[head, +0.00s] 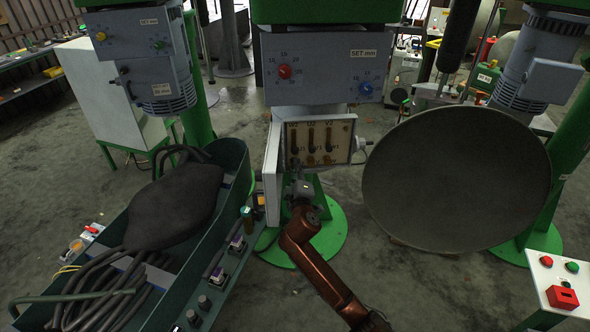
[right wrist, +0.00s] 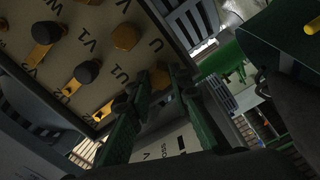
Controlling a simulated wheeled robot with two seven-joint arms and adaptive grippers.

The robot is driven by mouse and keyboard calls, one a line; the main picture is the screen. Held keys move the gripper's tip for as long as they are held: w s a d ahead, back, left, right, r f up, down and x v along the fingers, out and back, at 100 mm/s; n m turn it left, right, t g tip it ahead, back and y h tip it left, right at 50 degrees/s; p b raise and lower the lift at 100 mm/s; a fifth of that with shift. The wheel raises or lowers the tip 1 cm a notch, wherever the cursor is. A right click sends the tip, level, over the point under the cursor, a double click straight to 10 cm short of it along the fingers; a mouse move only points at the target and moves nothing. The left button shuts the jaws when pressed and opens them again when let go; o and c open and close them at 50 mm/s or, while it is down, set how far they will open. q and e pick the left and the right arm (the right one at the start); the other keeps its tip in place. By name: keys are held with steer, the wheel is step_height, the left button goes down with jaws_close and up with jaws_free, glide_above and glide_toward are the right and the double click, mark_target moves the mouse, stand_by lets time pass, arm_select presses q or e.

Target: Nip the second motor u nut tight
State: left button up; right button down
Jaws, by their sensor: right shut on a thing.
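The motor's terminal board (head: 342,142) is a beige panel with three upright brass links in the head view. In the right wrist view the board (right wrist: 105,50) shows brass links, dark round caps, brass nuts and letters including U1 and V1. My right gripper (head: 303,188) is at the board's lower left edge. In the right wrist view its green fingers (right wrist: 155,90) are closed about a small brass nut (right wrist: 160,77) near the U markings. The fingers partly hide this nut, and its seating cannot be told. My left gripper is out of view.
A grey control panel (head: 322,70) with red and blue knobs hangs above the board. A white cover (head: 272,175) stands at its left. A green trough (head: 232,158) with a dark bag and cables is left. A large grey disc (head: 455,180) is right.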

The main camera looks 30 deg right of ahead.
steer(key=shift+f+m, duration=0.1)
steer(key=shift+m, duration=0.3)
steer(key=c, duration=1.8)
jaws_free()
steer(key=shift+o, duration=0.2)
steer(key=shift+s, duration=0.1)
steer(key=v, duration=1.1)
steer(key=shift+s+a, duration=0.2)
steer(key=shift+s, duration=0.15)
